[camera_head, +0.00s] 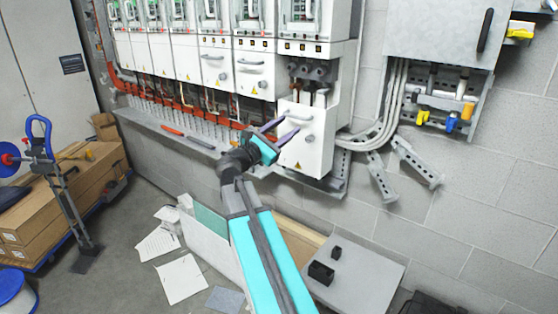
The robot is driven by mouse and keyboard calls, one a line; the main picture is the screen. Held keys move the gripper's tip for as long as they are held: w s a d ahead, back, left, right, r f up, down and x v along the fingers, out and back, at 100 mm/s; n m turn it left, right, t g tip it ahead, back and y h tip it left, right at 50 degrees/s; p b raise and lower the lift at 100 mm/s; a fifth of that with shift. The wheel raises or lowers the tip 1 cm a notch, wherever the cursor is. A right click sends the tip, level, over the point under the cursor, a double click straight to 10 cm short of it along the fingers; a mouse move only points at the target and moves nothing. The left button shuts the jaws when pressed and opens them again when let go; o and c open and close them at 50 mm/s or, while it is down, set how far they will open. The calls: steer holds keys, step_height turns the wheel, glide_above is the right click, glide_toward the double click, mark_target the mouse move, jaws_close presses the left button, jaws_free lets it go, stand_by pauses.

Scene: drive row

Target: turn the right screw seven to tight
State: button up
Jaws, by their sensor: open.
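The rightmost drive (318,20) of the row has its lower white cover (318,160) sitting lower than the others. Dark round terminals or screws (319,72) show in the gap above this cover, with dark leads below them. Which of them is the right screw is too small to tell. The cover has a bar handle and a round knob (310,138). My gripper (291,123) is open and empty, its two purple-grey fingers in front of the cover near its left side and handle. I cannot tell whether they touch it.
Several more drives (210,40) stand in a row to the left above a grey ledge (180,135). A low grey table (365,275) with black boxes stands below. Papers lie on the floor.

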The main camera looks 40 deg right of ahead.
step_height(320, 180, down, 11)
steer(key=w+a+m+y, duration=0.1)
steer(key=y, duration=0.1)
steer(key=shift+a+f+b, duration=0.2)
steer(key=shift+a+b, duration=0.1)
stand_by(0.5)
